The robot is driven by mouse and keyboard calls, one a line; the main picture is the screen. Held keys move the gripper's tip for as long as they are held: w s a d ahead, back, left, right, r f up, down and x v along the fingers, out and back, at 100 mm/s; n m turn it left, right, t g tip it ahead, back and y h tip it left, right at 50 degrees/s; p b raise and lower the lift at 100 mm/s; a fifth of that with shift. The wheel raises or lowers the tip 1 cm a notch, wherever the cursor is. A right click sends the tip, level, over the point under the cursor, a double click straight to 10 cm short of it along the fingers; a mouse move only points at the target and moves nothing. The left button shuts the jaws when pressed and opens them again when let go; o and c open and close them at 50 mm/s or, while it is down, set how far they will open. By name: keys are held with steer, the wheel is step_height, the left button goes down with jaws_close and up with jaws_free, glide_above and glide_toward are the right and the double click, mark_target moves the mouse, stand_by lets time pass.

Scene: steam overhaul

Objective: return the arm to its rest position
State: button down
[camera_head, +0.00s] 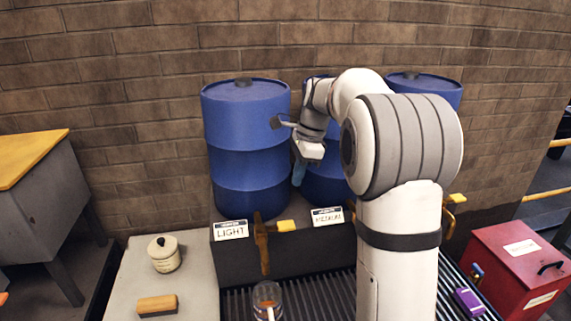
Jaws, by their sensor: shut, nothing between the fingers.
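My white arm rises at the right of centre and bends over to the left. My gripper (298,178) hangs from its end, pointing down, in front of the gap between two blue barrels. Its fingers are small and bluish against the barrels; they look shut and empty. The gripper is above the taps, apart from them. My upper arm hides part of the middle and right barrels.
Blue barrels (246,120) stand on a dark stand with "LIGHT" (230,231) and "MEDIUM" (327,217) labels. A tap (262,245) hangs above a glass jar (267,295). A lidded pot (163,254), brush (157,305), red box (510,270) and purple item (468,301) lie around.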

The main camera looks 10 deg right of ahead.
steer(key=s+a+f+n+t+h, duration=0.1)
steer(key=s+f+n, duration=0.1)
steer(key=s+n, duration=0.7)
steer(key=s+a+f+n+t+h, duration=0.1)
steer(key=s+n, duration=0.8)
steer(key=s, duration=1.1)
steer(key=shift+f+t+h+b, duration=0.3)
steer(key=shift+f+t, duration=0.4)
steer(key=shift+s+a, duration=0.1)
